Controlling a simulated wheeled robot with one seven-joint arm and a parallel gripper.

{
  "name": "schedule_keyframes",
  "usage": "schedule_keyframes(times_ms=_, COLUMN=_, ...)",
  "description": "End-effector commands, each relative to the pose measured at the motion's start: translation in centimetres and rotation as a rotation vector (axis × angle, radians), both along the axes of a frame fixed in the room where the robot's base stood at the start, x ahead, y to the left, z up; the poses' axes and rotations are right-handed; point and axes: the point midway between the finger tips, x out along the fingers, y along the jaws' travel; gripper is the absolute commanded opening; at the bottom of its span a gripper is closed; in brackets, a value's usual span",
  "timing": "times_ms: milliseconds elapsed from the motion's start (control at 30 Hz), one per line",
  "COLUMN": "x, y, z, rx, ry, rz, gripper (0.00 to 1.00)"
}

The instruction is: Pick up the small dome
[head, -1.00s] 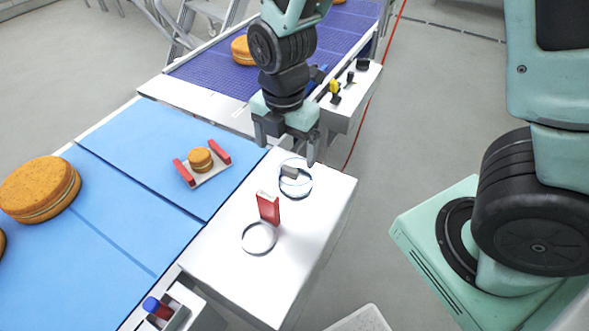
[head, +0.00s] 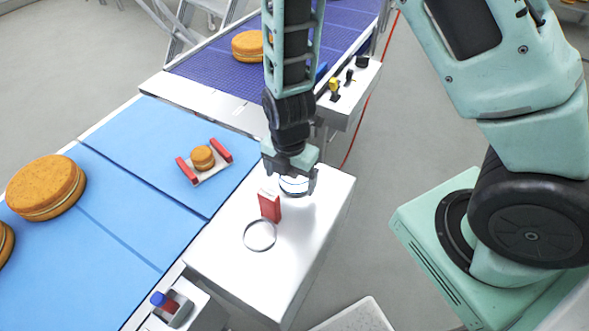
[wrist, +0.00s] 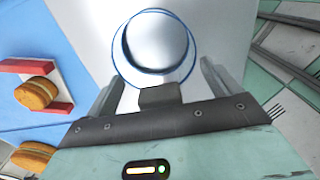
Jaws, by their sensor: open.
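In the wrist view the dome (wrist: 157,42) lies just ahead of my gripper (wrist: 160,88). I cannot tell the exact height of the fingers over the table.
A red block (head: 269,205) stands beside the dome, with a thin ring (head: 259,235) in front. The blue belt (head: 130,205) at left carries large filled rounds (head: 47,187) and a small round (head: 203,158) between red bars. A post with a blue-topped switch (head: 158,299) stands in front.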

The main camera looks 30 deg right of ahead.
Motion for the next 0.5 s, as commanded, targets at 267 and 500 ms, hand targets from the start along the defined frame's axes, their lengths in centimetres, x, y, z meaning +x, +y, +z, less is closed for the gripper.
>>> schedule_keyframes(times_ms=267, x=0.02, y=0.0, z=-0.06, rx=0.001, ry=-0.001, rz=0.0, gripper=0.72)
schedule_keyframes(times_ms=500, x=0.03, y=-0.01, z=-0.04, rx=0.001, ry=-0.001, rz=0.0, gripper=0.46)
